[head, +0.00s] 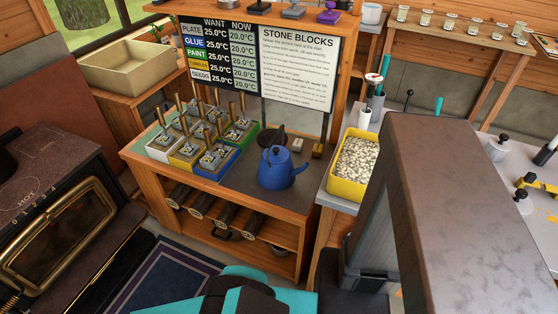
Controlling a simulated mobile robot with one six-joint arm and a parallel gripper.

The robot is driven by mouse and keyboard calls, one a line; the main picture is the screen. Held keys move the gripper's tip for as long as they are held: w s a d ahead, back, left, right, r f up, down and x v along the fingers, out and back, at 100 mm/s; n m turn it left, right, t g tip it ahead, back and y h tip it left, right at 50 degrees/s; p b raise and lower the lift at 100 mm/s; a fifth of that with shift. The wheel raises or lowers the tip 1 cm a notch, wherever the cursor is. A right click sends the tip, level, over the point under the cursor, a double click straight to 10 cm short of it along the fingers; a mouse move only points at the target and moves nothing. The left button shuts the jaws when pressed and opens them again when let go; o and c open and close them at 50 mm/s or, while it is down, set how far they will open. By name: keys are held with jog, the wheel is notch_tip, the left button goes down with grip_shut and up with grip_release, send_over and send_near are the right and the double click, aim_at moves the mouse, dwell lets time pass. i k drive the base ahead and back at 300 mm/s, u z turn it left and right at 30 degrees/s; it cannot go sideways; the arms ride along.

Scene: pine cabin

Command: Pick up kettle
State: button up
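The blue kettle (280,170) stands upright on the dark top of the wooden bench (292,220), near its right end. A round black item (271,138) sits just behind it and is partly hidden by the kettle. The kettle's spout points to the right. Nothing is holding the kettle. Teal and black parts, apparently of my arm, show at the bottom edge, well in front of the bench. My gripper's fingers do not show.
Several stone blocks with upright handles (210,135) stand in coloured trays left of the kettle. A yellow bin of pale pebbles (354,168) stands close on the right. A temperature board (260,60) rises behind. A stove (60,210) is at left.

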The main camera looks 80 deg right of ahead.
aim_at(281, 177)
jog(key=z, duration=0.1)
jog(key=k, duration=1.2)
jog(key=u, duration=0.15)
jog(key=i, duration=0.6)
jog(key=z, duration=0.05)
